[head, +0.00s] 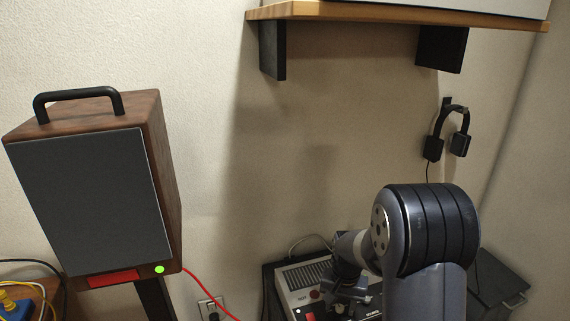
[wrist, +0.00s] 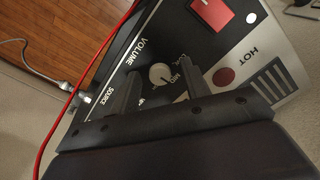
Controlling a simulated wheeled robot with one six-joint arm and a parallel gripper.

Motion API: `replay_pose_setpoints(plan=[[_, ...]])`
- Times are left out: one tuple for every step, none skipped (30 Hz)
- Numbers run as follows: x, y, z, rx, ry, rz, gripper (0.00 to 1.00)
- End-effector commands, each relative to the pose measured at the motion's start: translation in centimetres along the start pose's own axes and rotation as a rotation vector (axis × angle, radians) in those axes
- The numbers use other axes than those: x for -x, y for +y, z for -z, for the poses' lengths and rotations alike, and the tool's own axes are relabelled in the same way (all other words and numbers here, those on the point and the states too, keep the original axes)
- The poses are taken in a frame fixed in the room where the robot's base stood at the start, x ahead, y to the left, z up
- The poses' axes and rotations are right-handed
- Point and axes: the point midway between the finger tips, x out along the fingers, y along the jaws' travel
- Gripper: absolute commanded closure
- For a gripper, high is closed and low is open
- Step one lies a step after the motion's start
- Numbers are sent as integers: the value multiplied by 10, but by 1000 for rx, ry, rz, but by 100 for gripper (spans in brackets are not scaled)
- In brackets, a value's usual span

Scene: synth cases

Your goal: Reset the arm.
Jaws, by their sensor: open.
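My gripper (wrist: 164,84) is open in the wrist view, with its two dark fingers apart. A pale round knob (wrist: 160,76) on a control panel (wrist: 262,38) shows between the fingers. I cannot tell how far the fingertips are from the panel. The panel carries the words VOLUME, SOURCE and HOT, a red square button (wrist: 209,14) and a red round spot (wrist: 223,77). In the head view my arm reaches down over the same panel (head: 297,277), and my gripper (head: 350,296) is partly hidden there.
A wooden speaker (head: 88,195) with a handle stands at left. A shelf (head: 390,12) overhangs at the top. Headphones (head: 448,131) hang on the wall. A red cable (head: 207,287) runs near a wall socket (head: 211,306), and a red cable (wrist: 73,92) crosses the wrist view.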

Motion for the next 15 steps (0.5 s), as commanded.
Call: replay_pose_setpoints(plan=[[0, 0, 0, 1, 0, 0, 55], [0, 0, 0, 1, 0, 0, 55], [0, 0, 0, 1, 0, 0, 55], [0, 0, 0, 1, 0, 0, 55], [0, 0, 0, 1, 0, 0, 55], [0, 0, 0, 0, 0, 0, 55], [0, 0, 0, 0, 0, 0, 55], [0, 0, 0, -2, 0, 0, 55], [0, 0, 0, -6, 0, 0, 55], [0, 0, 0, -12, 0, 0, 55], [0, 0, 0, -20, 0, 0, 55], [2, 0, 0, -32, 0, 0, 55], [7, 0, 1, -32, 2, 1, 55], [12, 0, 1, -33, 2, 1, 55], [18, 0, 1, -33, 4, 1, 55]])
